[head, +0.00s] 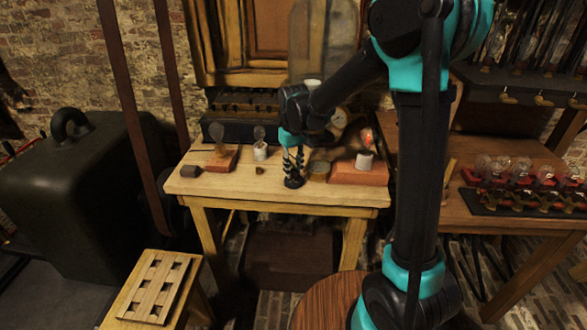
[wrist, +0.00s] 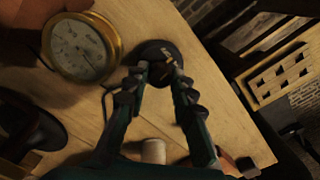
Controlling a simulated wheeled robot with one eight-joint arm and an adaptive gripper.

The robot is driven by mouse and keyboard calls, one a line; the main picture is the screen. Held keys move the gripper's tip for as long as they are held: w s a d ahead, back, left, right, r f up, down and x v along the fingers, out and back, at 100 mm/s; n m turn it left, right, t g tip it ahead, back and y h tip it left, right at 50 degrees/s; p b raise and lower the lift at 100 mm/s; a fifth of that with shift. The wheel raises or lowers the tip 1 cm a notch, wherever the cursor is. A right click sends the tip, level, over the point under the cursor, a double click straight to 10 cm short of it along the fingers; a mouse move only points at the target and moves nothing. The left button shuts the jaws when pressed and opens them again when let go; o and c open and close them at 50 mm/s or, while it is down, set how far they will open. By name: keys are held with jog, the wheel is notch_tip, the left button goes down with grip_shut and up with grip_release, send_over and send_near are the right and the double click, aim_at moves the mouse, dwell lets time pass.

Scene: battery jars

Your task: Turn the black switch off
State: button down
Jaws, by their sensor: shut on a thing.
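The black switch (head: 293,182) sits on the wooden table near its front edge. In the wrist view it is a round black base (wrist: 150,48) with brass parts on top. My gripper (head: 293,165) points down over the switch from above. In the wrist view its two fingers (wrist: 160,78) come in on either side of the switch's top part and are shut on it. The fingers hide part of the switch, and the lever's position is not clear. A bulb (head: 367,138) in a white socket on an orange-brown block glows at the right of the table.
A brass dial gauge (wrist: 80,48) lies close beside the switch. An unlit bulb in a white socket (head: 260,152), a bulb on a wooden block (head: 220,162) and a small dark block (head: 190,171) stand left. A slotted wooden rack (head: 156,287) stands at front left.

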aim_at(294, 171)
jog(key=n, duration=0.4)
jog(key=shift+n, duration=2.2)
jog(key=c, duration=1.3)
grip_release()
jog(key=shift+o, duration=0.2)
notch_tip(294, 171, up, 12)
jog(key=shift+d, duration=0.1)
